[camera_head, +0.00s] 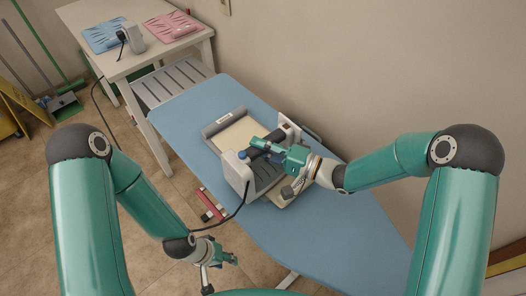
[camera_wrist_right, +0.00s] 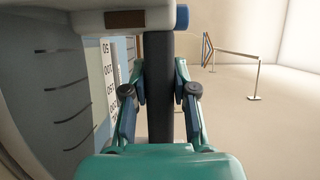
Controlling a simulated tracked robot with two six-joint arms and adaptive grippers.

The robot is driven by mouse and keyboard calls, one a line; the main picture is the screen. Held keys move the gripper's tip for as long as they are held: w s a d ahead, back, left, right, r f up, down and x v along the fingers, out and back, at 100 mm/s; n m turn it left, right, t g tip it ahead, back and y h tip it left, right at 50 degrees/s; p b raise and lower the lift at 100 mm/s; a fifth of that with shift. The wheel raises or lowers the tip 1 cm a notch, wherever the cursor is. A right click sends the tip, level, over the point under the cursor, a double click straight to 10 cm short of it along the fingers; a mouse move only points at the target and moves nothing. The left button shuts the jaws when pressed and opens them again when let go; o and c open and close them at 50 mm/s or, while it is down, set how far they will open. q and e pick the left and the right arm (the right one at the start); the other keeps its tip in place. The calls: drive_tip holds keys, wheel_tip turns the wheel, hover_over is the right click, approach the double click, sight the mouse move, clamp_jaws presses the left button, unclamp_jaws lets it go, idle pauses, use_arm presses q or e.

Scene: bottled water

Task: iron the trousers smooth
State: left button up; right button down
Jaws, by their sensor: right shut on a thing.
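My right gripper (camera_head: 270,147) is shut on the dark handle bar of a bulky grey-and-white iron (camera_head: 235,168) on the blue ironing board (camera_head: 195,108). The handle (camera_wrist_right: 159,90) also shows upright between my right fingers in the right wrist view. A flat beige piece (camera_head: 238,136), perhaps the folded trousers, lies on the board behind the iron in a grey frame. Beige also shows in front of the iron, which hides the middle. I cannot tell how smooth it is. My left gripper (camera_head: 221,270) is low, left of the board's near part, empty and apparently open.
A white table (camera_head: 95,55) at the back left bears a blue folded piece (camera_head: 101,38), a pink one (camera_head: 170,26) and a small grey-white device (camera_head: 131,40). A dark cord hangs from the iron. The wall stands close along the board's right side.

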sight(268, 135)
drive_tip(key=shift+w, duration=0.45)
drive_tip(key=shift+w+r, duration=0.1)
drive_tip(key=shift+w, duration=0.05)
drive_tip(key=shift+w+a+r, duration=0.1)
drive_tip(key=shift+w+a, duration=0.1)
drive_tip(key=shift+w, duration=0.7)
drive_tip(key=shift+w+a, duration=0.2)
drive_tip(key=shift+w, duration=0.65)
drive_tip(key=shift+w, duration=0.1)
drive_tip(key=s+a, duration=0.3)
drive_tip(key=a, duration=0.4)
idle(1.0)
drive_tip(key=shift+w, duration=0.1)
drive_tip(key=shift+w+d, duration=1.15)
drive_tip(key=shift+w, duration=0.05)
